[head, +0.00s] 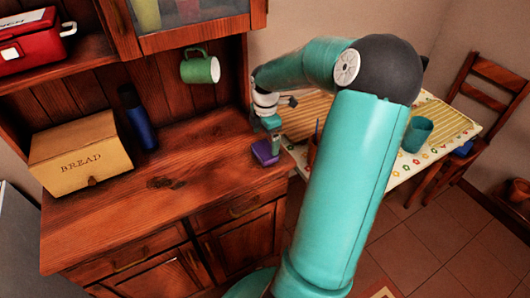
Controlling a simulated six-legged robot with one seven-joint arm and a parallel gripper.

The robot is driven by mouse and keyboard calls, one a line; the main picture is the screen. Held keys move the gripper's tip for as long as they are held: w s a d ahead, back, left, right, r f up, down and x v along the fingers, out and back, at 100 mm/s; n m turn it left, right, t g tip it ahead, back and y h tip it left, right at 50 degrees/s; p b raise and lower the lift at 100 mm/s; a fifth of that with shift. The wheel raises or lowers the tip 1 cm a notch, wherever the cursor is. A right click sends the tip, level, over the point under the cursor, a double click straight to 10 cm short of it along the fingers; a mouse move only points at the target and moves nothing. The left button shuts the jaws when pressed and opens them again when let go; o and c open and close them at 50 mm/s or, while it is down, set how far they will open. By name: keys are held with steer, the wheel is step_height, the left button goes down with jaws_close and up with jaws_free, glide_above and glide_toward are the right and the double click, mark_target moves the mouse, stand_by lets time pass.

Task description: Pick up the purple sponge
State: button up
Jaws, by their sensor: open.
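The purple sponge (264,153) lies on the wooden counter near its right edge. My gripper (274,146) is right above the sponge's right side, pointing down. It is open, with a finger beside or over the sponge; I cannot tell whether it touches. The far side of the sponge is partly hidden by my gripper. My arm covers part of the counter's right end.
On the wooden counter (180,205) stand a bread box (80,155) and a dark blue bottle (137,118). A green mug (200,68) hangs above. A table (455,125) with a teal cup (417,133) is behind my arm. The counter's front middle is clear.

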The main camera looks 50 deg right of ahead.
mark_target(265, 149)
step_height(265, 149, down, 5)
steer(key=shift+w+r, duration=0.1)
steer(key=shift+c, duration=0.2)
steer(key=c, duration=0.8)
steer(key=shift+c, duration=0.3)
steer(key=shift+r, duration=0.1)
